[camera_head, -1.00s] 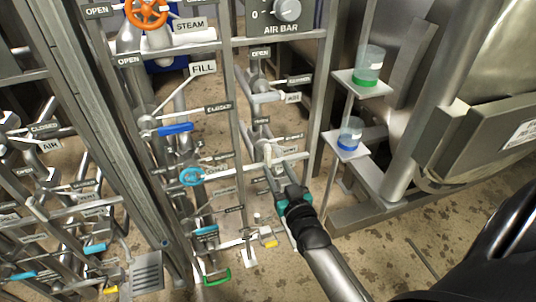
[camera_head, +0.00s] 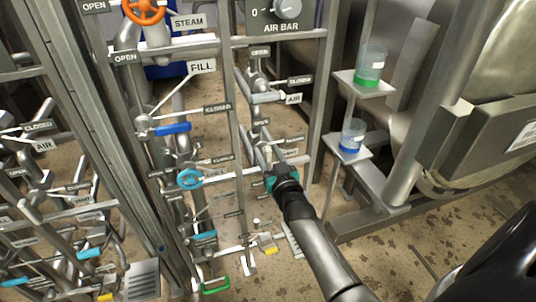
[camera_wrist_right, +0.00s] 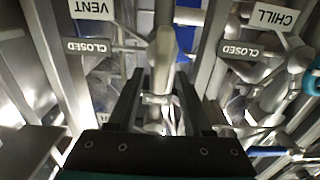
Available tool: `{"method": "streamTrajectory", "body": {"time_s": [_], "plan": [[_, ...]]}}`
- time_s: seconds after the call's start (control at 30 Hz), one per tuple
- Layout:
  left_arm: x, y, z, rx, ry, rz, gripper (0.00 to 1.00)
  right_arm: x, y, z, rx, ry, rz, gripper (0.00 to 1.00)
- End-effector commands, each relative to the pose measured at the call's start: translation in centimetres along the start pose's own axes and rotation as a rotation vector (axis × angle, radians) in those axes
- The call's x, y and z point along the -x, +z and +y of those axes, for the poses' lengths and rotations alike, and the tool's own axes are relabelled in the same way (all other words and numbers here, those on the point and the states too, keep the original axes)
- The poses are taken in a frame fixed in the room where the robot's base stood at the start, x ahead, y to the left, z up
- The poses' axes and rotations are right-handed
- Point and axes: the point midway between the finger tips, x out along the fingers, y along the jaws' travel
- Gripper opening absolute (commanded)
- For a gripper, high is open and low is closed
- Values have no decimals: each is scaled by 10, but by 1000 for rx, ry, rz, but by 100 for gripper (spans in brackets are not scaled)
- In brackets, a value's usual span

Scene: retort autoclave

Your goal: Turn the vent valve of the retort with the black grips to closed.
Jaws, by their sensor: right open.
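My right gripper (camera_head: 258,158) reaches in from the lower right of the head view to the valve pipes below the AIR label. In the right wrist view its two dark fingers (camera_wrist_right: 160,82) are apart. A pale, rounded lever-like part (camera_wrist_right: 164,48) shows in the gap, at or just beyond the fingertips; I cannot tell whether they touch it. A VENT label (camera_wrist_right: 92,9) and a CLOSED plate (camera_wrist_right: 87,48) are to its left. I cannot make out black grips on this valve. My left gripper is not in view.
In the right wrist view a CHILL label (camera_wrist_right: 275,17) and another CLOSED plate (camera_wrist_right: 240,50) are at the right. Small shelves (camera_head: 350,152) with jars stand to the right.

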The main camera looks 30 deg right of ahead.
Motion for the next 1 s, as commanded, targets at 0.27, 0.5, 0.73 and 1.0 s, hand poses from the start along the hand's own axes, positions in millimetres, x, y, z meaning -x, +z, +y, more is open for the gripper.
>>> {"method": "streamTrajectory", "body": {"time_s": [0.27, 0.5, 0.73, 1.0], "plan": [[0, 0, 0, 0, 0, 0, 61, 0, 0, 0, 0, 0, 0, 33], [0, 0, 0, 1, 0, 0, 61, 0, 0, 0, 0, 0, 0, 6], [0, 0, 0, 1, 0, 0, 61, 0, 0, 0, 0, 0, 0, 0], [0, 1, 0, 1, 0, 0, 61, 0, 0, 0, -3, 0, 0, 0]]}}
